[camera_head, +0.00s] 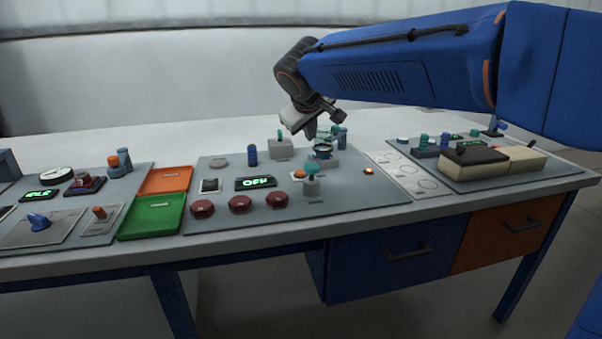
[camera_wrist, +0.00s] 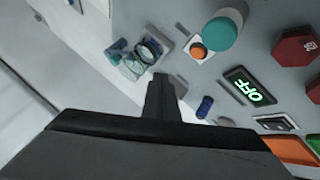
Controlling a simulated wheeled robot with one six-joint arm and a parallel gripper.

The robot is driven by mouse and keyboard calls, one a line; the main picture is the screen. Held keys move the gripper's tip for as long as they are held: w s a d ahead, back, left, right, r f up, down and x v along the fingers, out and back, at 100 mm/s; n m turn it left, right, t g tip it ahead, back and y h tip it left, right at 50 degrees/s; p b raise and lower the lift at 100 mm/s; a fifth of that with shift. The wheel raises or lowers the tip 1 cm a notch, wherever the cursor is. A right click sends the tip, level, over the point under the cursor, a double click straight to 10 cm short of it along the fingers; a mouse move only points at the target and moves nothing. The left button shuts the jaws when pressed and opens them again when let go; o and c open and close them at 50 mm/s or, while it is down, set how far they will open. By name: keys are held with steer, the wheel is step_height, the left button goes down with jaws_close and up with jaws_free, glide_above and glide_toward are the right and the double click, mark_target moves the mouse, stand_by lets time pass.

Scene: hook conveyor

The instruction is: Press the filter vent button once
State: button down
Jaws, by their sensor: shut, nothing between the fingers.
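No readable label shows which control is the filter vent button. An orange round button (camera_head: 299,175) on a white plate sits on the middle panel; it also shows in the wrist view (camera_wrist: 198,50). A teal-capped knob (camera_head: 311,169) on a grey block stands beside it and in the wrist view (camera_wrist: 222,34) appears close to the orange button. My gripper (camera_head: 311,132) is shut and empty, pointing down above the back of the middle panel. In the wrist view its fingers (camera_wrist: 160,96) are together, apart from the orange button.
A lit green display (camera_head: 256,183) reads OFF in the wrist view. Several dark red hexagonal buttons (camera_head: 240,204) line the panel front. A glass-like round fixture (camera_head: 322,151) and a blue cylinder (camera_head: 252,155) stand near my gripper. Orange (camera_head: 166,180) and green (camera_head: 152,216) trays lie left.

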mark_target(301, 174)
steer(key=a, duration=0.1)
steer(key=w+a, duration=0.1)
steer(key=shift+a+r, duration=0.2)
steer(key=shift+a, duration=0.1)
steer(key=shift+f, duration=0.15)
steer(key=shift+f, duration=4.25)
steer(key=shift+f, duration=0.15)
steer(key=shift+f, duration=0.3)
steer(key=shift+f, duration=0.4)
steer(key=shift+r, duration=0.85)
